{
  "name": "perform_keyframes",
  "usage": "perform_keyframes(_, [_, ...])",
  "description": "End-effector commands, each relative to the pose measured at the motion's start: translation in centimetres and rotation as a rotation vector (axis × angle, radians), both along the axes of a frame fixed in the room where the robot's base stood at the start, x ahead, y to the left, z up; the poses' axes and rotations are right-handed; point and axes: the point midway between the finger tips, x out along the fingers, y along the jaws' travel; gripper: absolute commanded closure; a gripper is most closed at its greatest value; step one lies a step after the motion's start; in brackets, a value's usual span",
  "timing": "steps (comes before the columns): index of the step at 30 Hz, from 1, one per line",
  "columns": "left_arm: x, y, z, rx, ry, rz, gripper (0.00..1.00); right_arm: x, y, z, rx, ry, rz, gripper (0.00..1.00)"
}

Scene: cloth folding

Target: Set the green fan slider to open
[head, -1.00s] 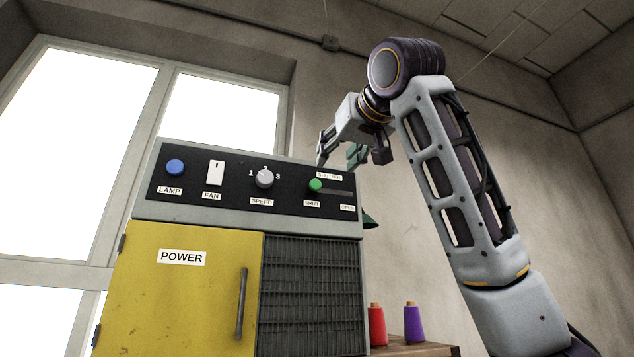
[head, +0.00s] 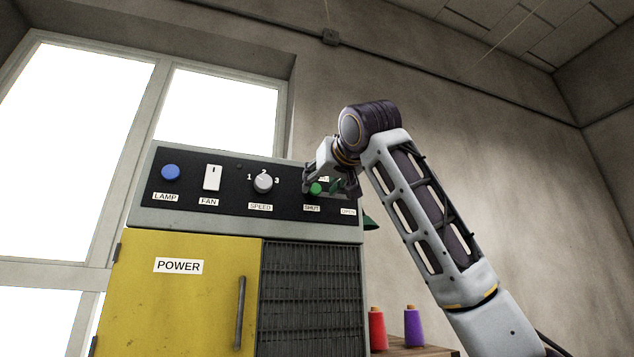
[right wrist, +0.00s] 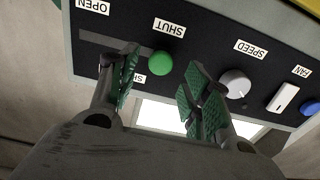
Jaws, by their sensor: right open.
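The green slider knob (head: 316,189) is on the black control panel (head: 225,185), at the SHUT end of its slot, above the SHUT label (head: 312,208). The OPEN label (head: 348,211) is to its right. In the right wrist view the panel is upside down; the green knob (right wrist: 160,63) is at the SHUT end and the slot runs left towards OPEN. My right gripper (head: 330,187) is open at the knob; its fingers (right wrist: 162,78) show to either side of the knob. Contact cannot be told. The slider's own title label is mostly hidden. My left gripper is out of view.
Left of the slider are the speed dial (head: 263,184), the white FAN rocker (head: 212,177) and the blue LAMP button (head: 170,172). Below are a yellow POWER door (head: 180,300) and a dark grille (head: 310,295). Red (head: 376,328) and purple (head: 413,327) spools stand lower right.

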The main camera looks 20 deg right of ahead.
Motion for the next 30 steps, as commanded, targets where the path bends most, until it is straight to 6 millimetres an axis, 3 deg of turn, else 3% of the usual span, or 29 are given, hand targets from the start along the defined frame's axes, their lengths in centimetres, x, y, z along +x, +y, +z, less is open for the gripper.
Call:
perform_keyframes(9, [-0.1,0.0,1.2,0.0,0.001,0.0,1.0,2.9,0.1,0.1,0.0,0.001,-0.001,0.52])
perform_keyframes(23, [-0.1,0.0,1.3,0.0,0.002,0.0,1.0,3.5,0.1,0.0,0.0,0.0,0.0,0.52])
perform_keyframes(30, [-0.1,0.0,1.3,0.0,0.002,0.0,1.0,3.4,0.1,0.0,0.0,0.0,0.0,0.82])
